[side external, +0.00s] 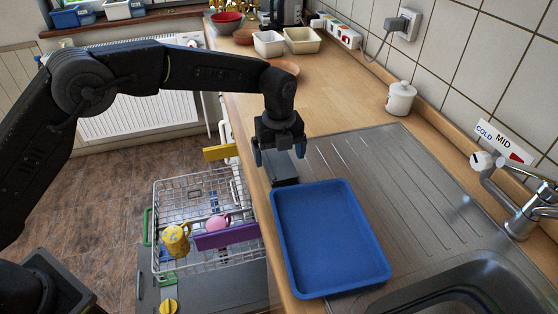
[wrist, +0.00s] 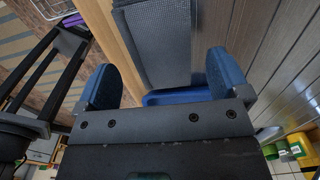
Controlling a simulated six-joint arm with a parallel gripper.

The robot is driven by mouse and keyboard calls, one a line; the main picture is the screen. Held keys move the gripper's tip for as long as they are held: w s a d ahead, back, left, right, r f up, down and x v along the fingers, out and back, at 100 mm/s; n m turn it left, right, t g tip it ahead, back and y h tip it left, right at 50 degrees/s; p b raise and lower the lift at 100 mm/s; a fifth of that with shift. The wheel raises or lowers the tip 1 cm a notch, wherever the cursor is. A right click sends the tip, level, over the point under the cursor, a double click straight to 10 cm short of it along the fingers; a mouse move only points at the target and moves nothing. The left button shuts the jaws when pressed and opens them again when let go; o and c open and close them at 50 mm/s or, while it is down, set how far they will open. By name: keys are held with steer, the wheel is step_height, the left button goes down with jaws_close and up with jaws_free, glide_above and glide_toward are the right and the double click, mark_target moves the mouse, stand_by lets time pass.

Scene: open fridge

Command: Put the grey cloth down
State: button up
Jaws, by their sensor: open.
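The grey cloth (wrist: 155,45) shows in the wrist view as a dark, finely textured, flat-looking piece beyond and between my fingers. In the side view a dark grey piece (side external: 284,169), apparently the same cloth, lies at the counter's left edge, just behind the blue tray (side external: 335,240). My gripper (side external: 279,154) points down directly above it, with its blue-tipped fingers apart. In the wrist view the fingers of my gripper (wrist: 165,80) stand wide on either side, with a gap to the cloth. Whether the cloth touches the tray is hard to tell.
The tray, empty, lies on the steel drainboard (side external: 385,180) beside the sink (side external: 470,290). A pulled-out dishwasher rack (side external: 190,195) with a yellow mug (side external: 175,240) and pink cup (side external: 217,224) is below left. A white lidded jar (side external: 400,98) and several bowls stand farther back.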

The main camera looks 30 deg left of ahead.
mark_target(278, 162)
steer(key=s+a+r+n+t, duration=0.1)
steer(key=s+a+r+n, duration=0.2)
steer(key=r, duration=0.6)
steer(key=s+a+r+n, duration=0.3)
steer(key=r, duration=0.6)
steer(key=s+a+r+n+t, duration=0.2)
steer(key=s+a+r+n, duration=0.2)
steer(key=s+a+n, duration=0.35)
steer(key=s+a+f+n+t, duration=0.1)
steer(key=s+a+f+n, duration=0.1)
steer(key=s+n, duration=0.4)
steer(key=s+a+f+n+t, duration=0.1)
steer(key=s+a+f+n, duration=0.1)
steer(key=s+n, duration=0.5)
steer(key=s+f, duration=0.1)
steer(key=s, duration=0.4)
steer(key=shift+s+f+t, duration=0.25)
steer(key=shift+f+t, duration=0.05)
steer(key=shift+f, duration=0.05)
steer(key=shift+o, duration=0.5)
steer(key=shift+w+r+n, duration=0.1)
steer(key=shift+n, duration=0.15)
